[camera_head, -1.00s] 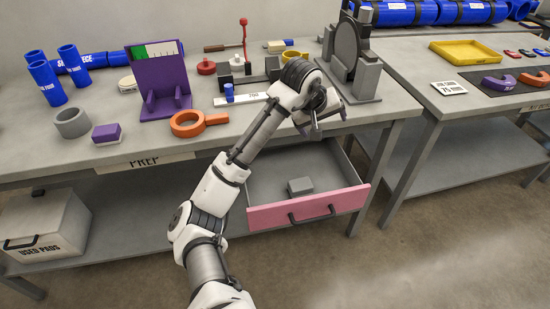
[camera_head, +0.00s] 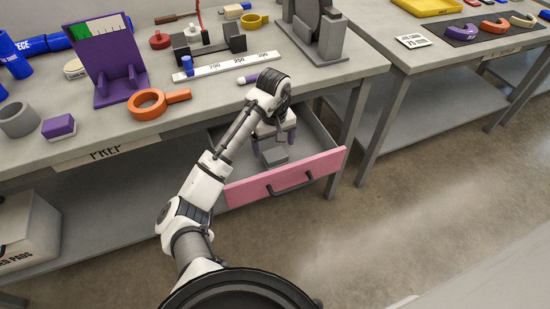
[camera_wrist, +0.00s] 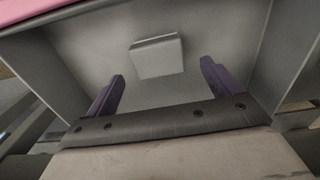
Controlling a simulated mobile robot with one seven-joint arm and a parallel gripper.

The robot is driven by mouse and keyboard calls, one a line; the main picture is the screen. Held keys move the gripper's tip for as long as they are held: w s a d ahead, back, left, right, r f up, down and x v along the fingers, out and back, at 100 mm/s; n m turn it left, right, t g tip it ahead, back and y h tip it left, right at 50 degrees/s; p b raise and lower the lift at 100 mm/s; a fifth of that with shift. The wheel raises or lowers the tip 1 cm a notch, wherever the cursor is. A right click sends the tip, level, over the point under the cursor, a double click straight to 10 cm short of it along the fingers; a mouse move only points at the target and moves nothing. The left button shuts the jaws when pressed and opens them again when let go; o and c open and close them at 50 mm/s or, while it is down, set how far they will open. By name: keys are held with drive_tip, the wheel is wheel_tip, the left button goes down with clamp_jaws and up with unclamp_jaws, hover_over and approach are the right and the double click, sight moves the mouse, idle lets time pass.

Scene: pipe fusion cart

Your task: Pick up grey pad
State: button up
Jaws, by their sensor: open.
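The grey pad (camera_head: 274,156) is a small light grey block lying on the floor of the open drawer with the pink front (camera_head: 286,178). In the wrist view the pad (camera_wrist: 157,56) lies ahead of the fingertips, roughly centred between them and apart from both. My gripper (camera_head: 273,138) points down over the drawer, above the pad. In the wrist view my gripper (camera_wrist: 163,76) shows its two purple fingers spread wide with nothing between them. In the head view the gripper and wrist cover part of the pad's far side.
The drawer's grey side walls (camera_wrist: 262,47) stand around the fingers. The bench top (camera_head: 205,98) overhangs the drawer's back. An orange ring with a handle (camera_head: 148,103), a purple-topped block (camera_head: 59,127) and a white ruler strip (camera_head: 226,65) lie on the bench.

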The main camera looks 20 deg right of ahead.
sight(275, 154)
drive_tip(key=f, duration=0.4)
drive_tip(key=shift+s+d+f+b, duration=0.1)
drive_tip(key=shift+s+f+b, duration=0.15)
drive_tip(key=shift+f+b, duration=0.15)
drive_tip(key=c, duration=1.1)
drive_tip(key=shift+o, duration=0.2)
drive_tip(key=shift+r, duration=0.1)
wheel_tip(275, 154, up, 20)
drive_tip(key=p, duration=0.2)
drive_tip(key=shift+p, duration=0.4)
